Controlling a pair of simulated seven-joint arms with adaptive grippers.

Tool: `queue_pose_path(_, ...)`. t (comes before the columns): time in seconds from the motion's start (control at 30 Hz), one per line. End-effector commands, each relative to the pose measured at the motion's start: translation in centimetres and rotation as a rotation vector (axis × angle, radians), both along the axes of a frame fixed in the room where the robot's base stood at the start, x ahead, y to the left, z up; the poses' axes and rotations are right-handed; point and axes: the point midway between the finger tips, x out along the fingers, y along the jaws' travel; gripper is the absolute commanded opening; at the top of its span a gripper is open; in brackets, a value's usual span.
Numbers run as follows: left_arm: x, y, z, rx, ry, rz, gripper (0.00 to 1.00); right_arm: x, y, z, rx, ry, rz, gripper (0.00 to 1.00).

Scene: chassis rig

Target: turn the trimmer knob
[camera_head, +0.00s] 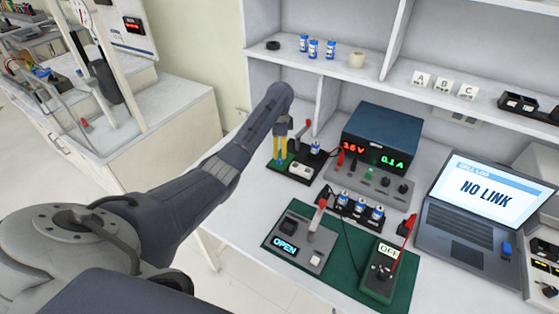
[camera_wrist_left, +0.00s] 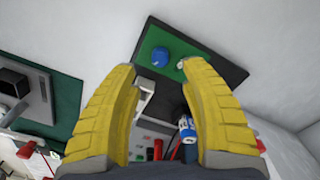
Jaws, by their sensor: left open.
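The trimmer knob looks to be the round blue knob (camera_wrist_left: 160,57) on a green board (camera_wrist_left: 178,52) in the left wrist view. The board sits on a black base (camera_wrist_left: 215,68). My left gripper (camera_wrist_left: 158,67) is open, with its yellow fingers pointing at the board and the knob between the fingertips in the picture. I cannot tell the remaining distance or any contact.
Beside the board stand a red-handled lever (camera_head: 301,128) and a blue-and-white cell (camera_head: 316,147). A power supply (camera_head: 381,138) reads 3.6 V and 0.1 A. A green mat (camera_head: 335,272) holds a tester reading OPEN (camera_head: 298,243). A laptop (camera_head: 480,205) shows NO LINK.

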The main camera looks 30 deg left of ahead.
Motion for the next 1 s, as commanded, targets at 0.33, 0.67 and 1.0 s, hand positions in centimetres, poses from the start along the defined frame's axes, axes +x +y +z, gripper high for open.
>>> queue_pose_path(0.33, -0.1, 0.0, -4.7, -0.001, 0.001, 0.001, 0.45, 0.0, 0.0, 0.0, 0.000, 0.000, 0.000, 0.44)
queue_pose_path(0.67, 0.0, 0.0, -6.1, 0.000, -0.001, 0.000, 0.45, 0.0, 0.0, 0.0, 0.000, 0.000, 0.000, 0.44)
queue_pose_path(1.0, 0.0, 0.0, -6.2, 0.000, -0.001, 0.000, 0.40, 0.0, 0.0, 0.0, 0.000, 0.000, 0.000, 0.44)
